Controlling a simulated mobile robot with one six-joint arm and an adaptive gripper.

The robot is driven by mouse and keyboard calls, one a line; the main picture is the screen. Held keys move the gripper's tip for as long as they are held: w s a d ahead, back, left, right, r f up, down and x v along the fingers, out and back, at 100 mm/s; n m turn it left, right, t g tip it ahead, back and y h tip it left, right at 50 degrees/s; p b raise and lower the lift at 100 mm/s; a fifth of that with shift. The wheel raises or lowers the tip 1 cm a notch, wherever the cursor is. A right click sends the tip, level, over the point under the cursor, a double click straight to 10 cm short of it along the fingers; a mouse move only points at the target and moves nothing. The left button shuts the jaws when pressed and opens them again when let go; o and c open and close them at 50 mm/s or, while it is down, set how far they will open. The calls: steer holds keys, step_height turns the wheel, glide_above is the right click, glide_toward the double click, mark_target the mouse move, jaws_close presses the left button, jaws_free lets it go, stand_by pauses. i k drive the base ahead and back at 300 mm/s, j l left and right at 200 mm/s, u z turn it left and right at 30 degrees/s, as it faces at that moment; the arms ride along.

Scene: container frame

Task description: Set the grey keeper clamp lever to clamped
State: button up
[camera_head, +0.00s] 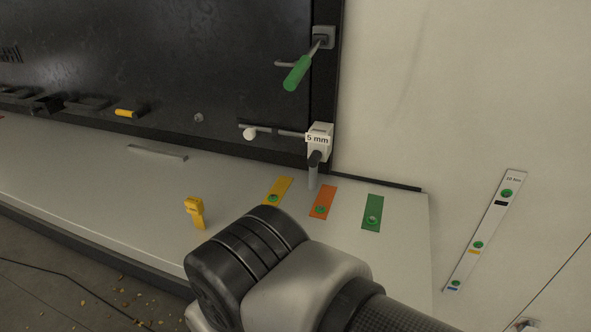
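A short grey lever (313,178) hangs down from the underside of a white block labelled "5 mm" (319,141), at the lower right corner of the dark panel. It looks like the grey keeper clamp lever, and its lower end points down towards the bench. A thin bar with a white knob (249,133) runs left from the block. Higher on the same edge, a green-handled lever (297,73) slants down-left from a grey bracket (323,37). My gripper is not visible; only my arm's links show in the foreground.
Yellow (278,189), orange (322,203) and green (372,212) plates lie on the pale bench (90,182). A yellow piece (195,212) stands left of my arm. A marked strip (490,222) is at right. My arm hides part of the bench front.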

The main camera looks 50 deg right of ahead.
mark_target(313, 161)
steer(key=z, duration=1.5)
